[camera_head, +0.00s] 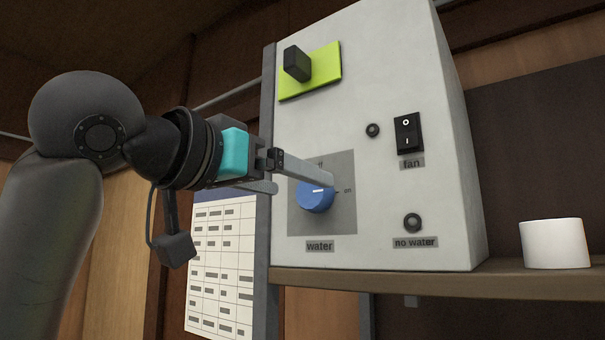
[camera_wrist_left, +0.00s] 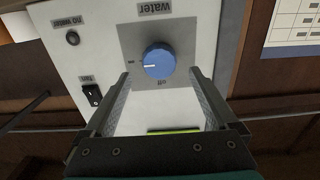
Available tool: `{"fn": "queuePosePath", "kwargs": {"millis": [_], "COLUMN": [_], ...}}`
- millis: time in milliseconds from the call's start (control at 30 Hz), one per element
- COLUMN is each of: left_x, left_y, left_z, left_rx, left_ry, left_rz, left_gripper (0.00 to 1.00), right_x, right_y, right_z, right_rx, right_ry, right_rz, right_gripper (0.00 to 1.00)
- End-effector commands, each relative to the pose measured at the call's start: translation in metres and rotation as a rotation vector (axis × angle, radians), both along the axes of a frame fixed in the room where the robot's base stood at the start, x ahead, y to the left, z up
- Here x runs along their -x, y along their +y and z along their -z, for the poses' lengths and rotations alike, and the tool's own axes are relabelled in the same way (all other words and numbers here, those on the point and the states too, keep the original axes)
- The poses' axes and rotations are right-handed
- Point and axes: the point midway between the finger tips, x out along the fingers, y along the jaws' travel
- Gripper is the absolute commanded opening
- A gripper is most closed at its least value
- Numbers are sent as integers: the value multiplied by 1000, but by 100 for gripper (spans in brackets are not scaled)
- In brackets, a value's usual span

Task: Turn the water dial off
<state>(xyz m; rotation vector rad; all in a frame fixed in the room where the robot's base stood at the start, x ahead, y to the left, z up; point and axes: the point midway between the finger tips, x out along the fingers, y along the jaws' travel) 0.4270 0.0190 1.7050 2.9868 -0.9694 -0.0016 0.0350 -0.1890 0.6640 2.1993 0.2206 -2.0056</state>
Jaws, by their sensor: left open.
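The blue water dial (camera_head: 315,198) sits on a grey plate (camera_head: 341,222) low on the left of the white control box, above the label "water". Its white mark points right, toward "on". In the left wrist view the dial (camera_wrist_left: 159,61) lies ahead of the fingers, its mark toward the side away from the wall sheet; "off" is printed on the gripper's side. My left gripper (camera_head: 305,182) is open and empty, one finger passing in front of the dial's top in the head view. In the wrist view its fingers (camera_wrist_left: 163,78) are spread wider than the dial. My right gripper is not in view.
The white box (camera_head: 375,80) also bears a fan switch (camera_head: 408,133), a "no water" lamp (camera_head: 413,222) and a yellow-green plate (camera_head: 322,72) with a black knob. It stands on a shelf (camera_head: 520,281) with a white cylinder (camera_head: 556,243). A printed sheet (camera_head: 222,262) hangs at left.

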Motion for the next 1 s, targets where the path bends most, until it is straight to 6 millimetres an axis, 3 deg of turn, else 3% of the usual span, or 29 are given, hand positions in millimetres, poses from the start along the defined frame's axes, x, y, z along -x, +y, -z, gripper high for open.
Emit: {"fn": "queuePosePath", "kwargs": {"millis": [200, 567, 1000], "left_x": [-22, -27, -26], "left_y": [-15, -19, -19], "left_z": [-1, 1, 0], "left_rx": [0, 0, 1], "left_ry": [1, 0, -1], "left_rz": [0, 0, 0], "left_gripper": [92, 92, 45], "right_x": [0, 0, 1], "right_y": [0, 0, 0], "right_z": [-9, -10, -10], "right_rx": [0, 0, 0], "right_ry": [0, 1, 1], "right_rz": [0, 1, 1], "right_gripper": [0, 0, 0]}}
